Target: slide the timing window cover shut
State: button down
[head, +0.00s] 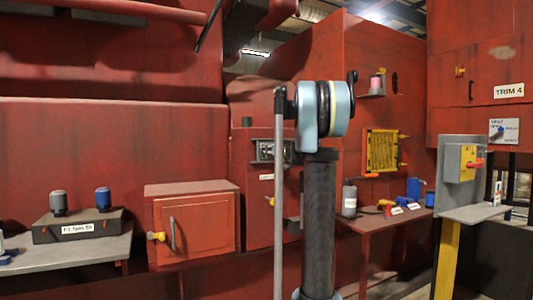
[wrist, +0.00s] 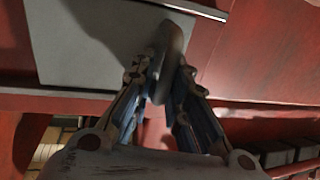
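In the wrist view, a flat grey plate (wrist: 85,45), which looks like the timing window cover, lies beyond my gripper. A dark grey upright handle (wrist: 172,42) stands at its right side. My gripper (wrist: 165,68) has its two fingers closed in on either side of this handle and seems to touch it. In the head view, a window with metal parts showing (head: 266,150) is in the red engine wall, just left of my arm's column. My gripper and most of the cover are hidden there behind my arm.
A red box with a door and yellow knob (head: 193,228) stands left of the window. A grey bench (head: 75,250) is further left. A red table (head: 375,221) with bottles and tools is right. A grey panel on a yellow post (head: 447,255) stands far right.

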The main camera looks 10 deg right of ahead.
jog(key=shift+s+a, duration=0.2)
jog(key=shift+a, duration=0.3)
jog(key=c, duration=1.7)
grip_release()
jog(key=shift+a, duration=0.1)
jog(key=shift+s+d, duration=0.15)
jog(key=shift+d, duration=0.05)
jog(key=v, duration=1.1)
jog(key=shift+s+d, duration=0.15)
jog(key=shift+s, duration=0.05)
